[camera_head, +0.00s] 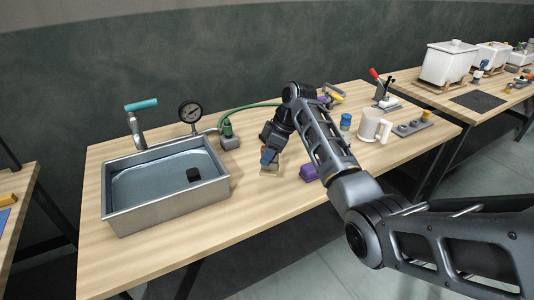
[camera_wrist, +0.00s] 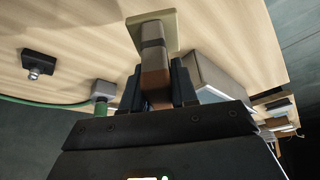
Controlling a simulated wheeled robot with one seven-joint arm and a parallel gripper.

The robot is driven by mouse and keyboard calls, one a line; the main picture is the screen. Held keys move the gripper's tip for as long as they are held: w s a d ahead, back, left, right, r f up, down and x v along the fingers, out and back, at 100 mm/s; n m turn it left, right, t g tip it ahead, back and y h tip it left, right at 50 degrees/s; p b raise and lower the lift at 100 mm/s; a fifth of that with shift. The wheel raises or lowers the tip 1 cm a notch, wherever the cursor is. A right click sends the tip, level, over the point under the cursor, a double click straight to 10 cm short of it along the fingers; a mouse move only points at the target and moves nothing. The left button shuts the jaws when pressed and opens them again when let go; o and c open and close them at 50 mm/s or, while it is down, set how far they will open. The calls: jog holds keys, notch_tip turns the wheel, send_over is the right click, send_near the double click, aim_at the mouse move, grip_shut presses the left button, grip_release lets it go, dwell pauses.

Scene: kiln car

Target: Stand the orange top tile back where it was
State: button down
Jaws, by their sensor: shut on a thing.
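My gripper (camera_head: 268,157) is low over the middle of the wooden bench, right of the metal sink. In the wrist view my gripper (camera_wrist: 169,82) is shut on an orange-brown tile (camera_wrist: 155,88). A grey-brown block (camera_wrist: 152,45) shows in line beyond the tile, on a pale square base (camera_wrist: 168,22). The pale base also shows in the head view (camera_head: 270,171), just under my gripper. The fingers hide part of the tile, and I cannot tell whether it rests on the block.
The sink (camera_head: 122,219) is left of my gripper, with a pressure gauge (camera_head: 190,112) behind it. A green-hosed fitting (camera_head: 228,139) is close behind left. A purple block (camera_head: 308,173) lies close right. A white mug (camera_head: 371,126) is farther right. Bare bench lies in front.

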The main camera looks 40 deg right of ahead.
aim_at(268, 171)
jog(key=shift+f, duration=0.1)
jog(key=shift+f+b, duration=1.75)
jog(key=shift+f, duration=1.05)
jog(key=shift+f, duration=0.6)
dwell(0.4)
jog(key=c, duration=0.8)
grip_release()
jog(key=shift+s, duration=0.1)
